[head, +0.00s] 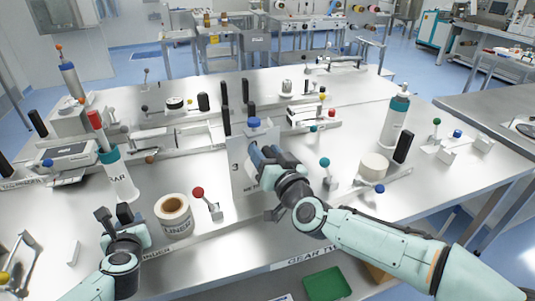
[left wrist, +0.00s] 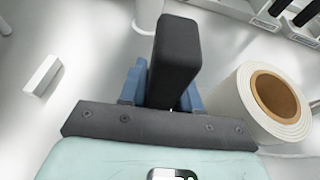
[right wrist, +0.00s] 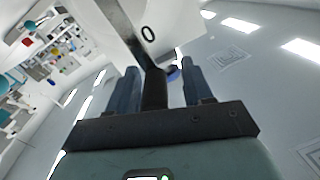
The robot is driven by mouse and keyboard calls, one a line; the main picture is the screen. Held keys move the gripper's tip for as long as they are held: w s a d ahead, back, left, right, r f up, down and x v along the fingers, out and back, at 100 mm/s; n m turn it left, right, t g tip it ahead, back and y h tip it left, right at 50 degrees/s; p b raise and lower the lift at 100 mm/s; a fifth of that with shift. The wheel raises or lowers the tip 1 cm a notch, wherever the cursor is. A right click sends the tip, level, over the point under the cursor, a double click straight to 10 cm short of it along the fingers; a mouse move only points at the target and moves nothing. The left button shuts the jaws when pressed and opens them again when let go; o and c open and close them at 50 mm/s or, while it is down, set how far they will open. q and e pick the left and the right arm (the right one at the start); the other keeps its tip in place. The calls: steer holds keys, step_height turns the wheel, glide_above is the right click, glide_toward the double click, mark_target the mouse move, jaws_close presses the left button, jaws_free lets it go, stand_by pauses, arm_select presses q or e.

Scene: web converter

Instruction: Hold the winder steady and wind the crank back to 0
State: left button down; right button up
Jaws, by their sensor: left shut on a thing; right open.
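A pale upright plate, likely the winder's dial face (head: 240,165), stands at the table's front middle and shows a 3. The right wrist view shows a 0 on its pale face (right wrist: 150,33). A dark crank arm (right wrist: 122,22) crosses that face, with a black handle (right wrist: 154,90). My right gripper (head: 262,158) is open, its fingers on either side of the handle; contact is unclear. My left gripper (head: 120,225) is shut on a black block-shaped grip (left wrist: 176,55) at the front left. What the grip is fixed to is hidden.
A label roll (head: 174,216) stands just right of my left gripper. A red-knobbed lever (head: 203,203) and a teal-knobbed lever (head: 326,174) flank the plate. A white bottle (head: 119,176) stands behind my left gripper. Another bottle (head: 394,122) is at the right.

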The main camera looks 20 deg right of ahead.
arm_select(q)
steer(key=shift+s+f, duration=0.1)
steer(key=shift+f, duration=0.6)
arm_select(e)
steer(key=shift+s+d+f, duration=0.1)
arm_select(q)
steer(key=shift+a, duration=0.1)
arm_select(e)
steer(key=shift+s+d+f, duration=0.1)
steer(key=shift+s+d, duration=0.05)
steer(key=shift+s, duration=0.35)
steer(key=s, duration=1.1)
steer(key=shift+d+r, duration=0.2)
steer(key=shift+d, duration=0.25)
arm_select(q)
steer(key=shift+r, duration=0.35)
arm_select(e)
steer(key=shift+w, duration=0.15)
arm_select(q)
steer(key=c, duration=0.7)
jaws_free()
steer(key=shift+r, duration=0.2)
arm_select(e)
steer(key=shift+r, duration=0.1)
arm_select(q)
steer(key=v, duration=1.2)
steer(key=shift+r, duration=0.15)
